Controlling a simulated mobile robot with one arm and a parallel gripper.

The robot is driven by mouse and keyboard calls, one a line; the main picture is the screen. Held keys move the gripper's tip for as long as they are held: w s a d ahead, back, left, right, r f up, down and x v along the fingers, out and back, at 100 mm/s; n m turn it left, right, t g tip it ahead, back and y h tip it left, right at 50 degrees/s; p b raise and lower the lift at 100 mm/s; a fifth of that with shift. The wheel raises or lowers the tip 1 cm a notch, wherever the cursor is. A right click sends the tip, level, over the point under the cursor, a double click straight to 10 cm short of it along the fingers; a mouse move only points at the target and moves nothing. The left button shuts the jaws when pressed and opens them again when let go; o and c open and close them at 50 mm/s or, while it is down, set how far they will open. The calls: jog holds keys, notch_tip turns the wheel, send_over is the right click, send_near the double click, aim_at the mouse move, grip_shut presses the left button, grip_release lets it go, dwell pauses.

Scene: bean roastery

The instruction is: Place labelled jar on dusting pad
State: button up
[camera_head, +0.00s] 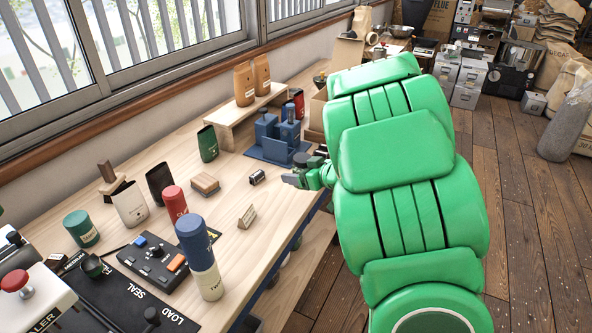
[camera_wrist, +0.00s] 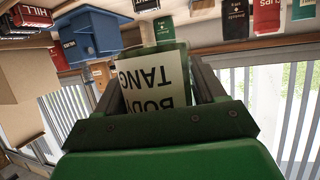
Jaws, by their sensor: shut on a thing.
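My gripper (camera_wrist: 173,105) is shut on a labelled jar (camera_wrist: 150,80), which sits between the two dark fingers in the wrist view. Its pale label shows dark letters upside down, reading like "BODY TANG", and a greenish edge shows beyond it. In the head view my gripper (camera_head: 298,180) is at the right side of the wooden table, in front of the blue stand; my green arm hides much of it, and the jar cannot be made out clearly there. I cannot pick out the dusting pad for certain in either view.
A blue stand (camera_head: 280,143) is just behind my gripper. A small dark cylinder (camera_head: 257,177) lies left of it. A small sign (camera_head: 247,216), a blue-topped container (camera_head: 200,255) and a control box (camera_head: 153,257) stand nearer. Bare wood (camera_head: 285,213) shows right of the sign.

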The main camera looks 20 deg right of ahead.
jog(key=shift+s+a+r, duration=0.2)
jog(key=shift+s+r, duration=0.3)
jog(key=shift+s, duration=0.25)
